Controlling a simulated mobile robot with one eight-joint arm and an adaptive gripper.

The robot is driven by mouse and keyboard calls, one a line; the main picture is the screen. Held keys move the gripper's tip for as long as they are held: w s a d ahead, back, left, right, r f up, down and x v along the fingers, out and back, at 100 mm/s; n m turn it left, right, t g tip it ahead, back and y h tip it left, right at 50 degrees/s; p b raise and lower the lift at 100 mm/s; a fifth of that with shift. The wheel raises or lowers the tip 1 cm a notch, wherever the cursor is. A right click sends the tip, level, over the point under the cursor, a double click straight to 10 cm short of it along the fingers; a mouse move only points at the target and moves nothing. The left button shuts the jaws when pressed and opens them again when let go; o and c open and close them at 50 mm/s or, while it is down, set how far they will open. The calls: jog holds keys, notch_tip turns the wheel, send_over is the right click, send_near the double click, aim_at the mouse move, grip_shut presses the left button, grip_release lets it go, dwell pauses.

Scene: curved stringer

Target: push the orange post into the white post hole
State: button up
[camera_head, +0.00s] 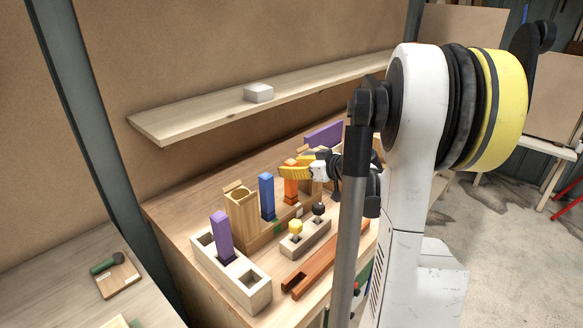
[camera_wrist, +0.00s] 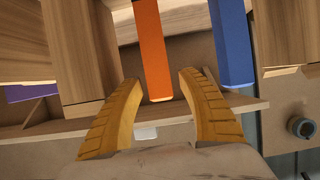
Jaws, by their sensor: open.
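The orange post (camera_head: 291,190) stands upright on the wooden bench, just right of the blue post (camera_head: 267,195). My gripper (camera_head: 296,170) has its yellow fingers at the post's upper part, hiding some of it. In the wrist view, the orange post (camera_wrist: 152,50) lies between my open fingertips (camera_wrist: 160,84), with a gap on each side. The blue post (camera_wrist: 231,45) is to its right there. A pale block (camera_head: 257,290) with square holes stands at the bench's front left, a purple post (camera_head: 222,236) upright in it. I cannot tell which opening is the white post hole.
A wooden box (camera_head: 241,218) stands left of the blue post. A block (camera_head: 305,240) with yellow and black knobs and a reddish grooved piece (camera_head: 318,262) lie in front. A shelf (camera_head: 200,110) with a small white box (camera_head: 258,92) runs above the bench.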

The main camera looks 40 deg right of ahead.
jog(key=a+v, duration=0.1)
jog(key=v, duration=1)
jog(key=shift+s+d+r, duration=0.15)
jog(key=shift+s+d, duration=0.15)
jog(key=shift+d, duration=0.2)
